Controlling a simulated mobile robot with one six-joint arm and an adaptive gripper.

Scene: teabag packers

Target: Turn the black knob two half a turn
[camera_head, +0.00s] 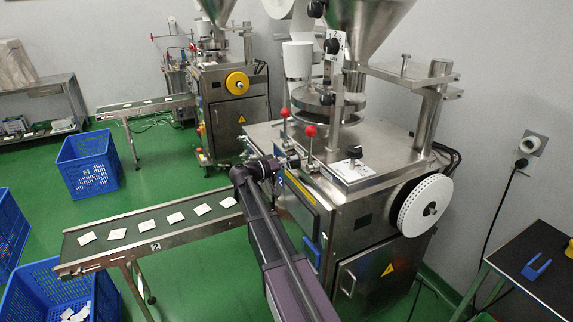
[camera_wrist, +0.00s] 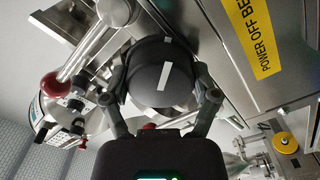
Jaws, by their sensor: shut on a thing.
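A large round black knob (camera_wrist: 150,88) with a white line on its face fills the middle of the wrist view. The line is tilted, its upper end leaning right. My gripper (camera_wrist: 164,84) has one finger on each side of the knob and is shut on it. In the head view my gripper (camera_head: 284,163) is at the near left side of the steel packing machine (camera_head: 330,245), by its top edge. The held knob is not clear in that view, behind my gripper. I cannot read a number on it.
Two red-balled levers (camera_head: 310,131) stand close to my gripper. Another black knob (camera_head: 354,151) sits on the machine's top plate. A conveyor (camera_head: 160,238) with several teabags runs left below my arm. Blue crates (camera_head: 88,163) stand on the green floor. A dark table (camera_head: 535,285) is at right.

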